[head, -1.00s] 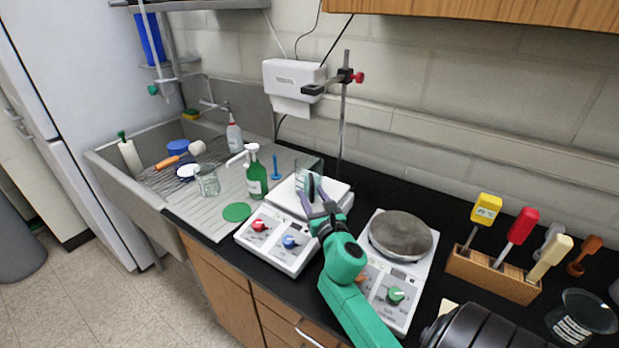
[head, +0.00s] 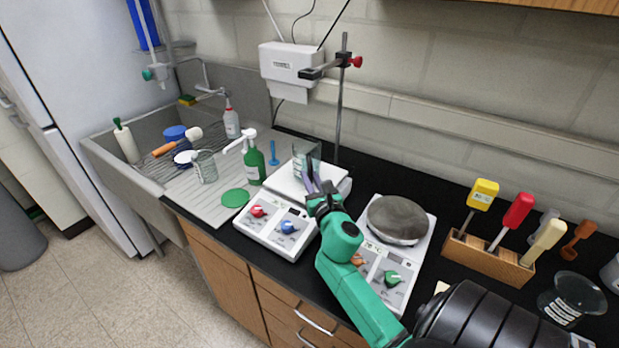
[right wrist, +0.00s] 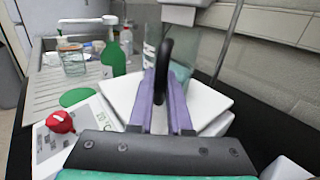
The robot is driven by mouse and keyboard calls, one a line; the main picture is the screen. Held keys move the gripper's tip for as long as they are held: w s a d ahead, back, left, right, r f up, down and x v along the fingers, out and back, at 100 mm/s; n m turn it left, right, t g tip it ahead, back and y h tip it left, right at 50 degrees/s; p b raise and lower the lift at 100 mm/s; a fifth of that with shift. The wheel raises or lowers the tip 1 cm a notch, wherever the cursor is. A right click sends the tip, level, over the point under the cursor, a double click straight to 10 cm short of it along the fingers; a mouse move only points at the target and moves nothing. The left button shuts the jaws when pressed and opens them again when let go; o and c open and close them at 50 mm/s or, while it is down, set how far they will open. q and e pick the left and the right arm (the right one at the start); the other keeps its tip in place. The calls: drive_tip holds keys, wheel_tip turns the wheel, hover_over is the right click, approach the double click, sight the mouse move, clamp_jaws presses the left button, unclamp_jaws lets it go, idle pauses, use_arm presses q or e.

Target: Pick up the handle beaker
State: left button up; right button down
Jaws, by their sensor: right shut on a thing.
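The handle beaker (head: 301,160) is clear glass and stands on the white top of the left hot plate (head: 285,183). In the right wrist view its black handle (right wrist: 164,62) points toward me, and the glass (right wrist: 181,78) shows behind it. My right gripper (head: 312,178) reaches in from the front and is shut on the handle. Its purple fingers (right wrist: 164,98) lie on either side of the handle and partly hide the beaker. The beaker looks upright; I cannot tell whether it touches the plate. My left gripper is not in view.
A green soap bottle (head: 254,163) and another glass beaker (head: 204,167) stand to the left by the sink. A stand rod (head: 342,110) with a clamp rises behind. A second hot plate (head: 385,280) with a grey round top is to the right.

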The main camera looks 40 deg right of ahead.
sight(310, 164)
wheel_tip(310, 164, up, 7)
drive_tip(key=shift+f+p, duration=0.15)
drive_tip(key=shift+p, duration=0.95)
drive_tip(key=shift+r, duration=1.25)
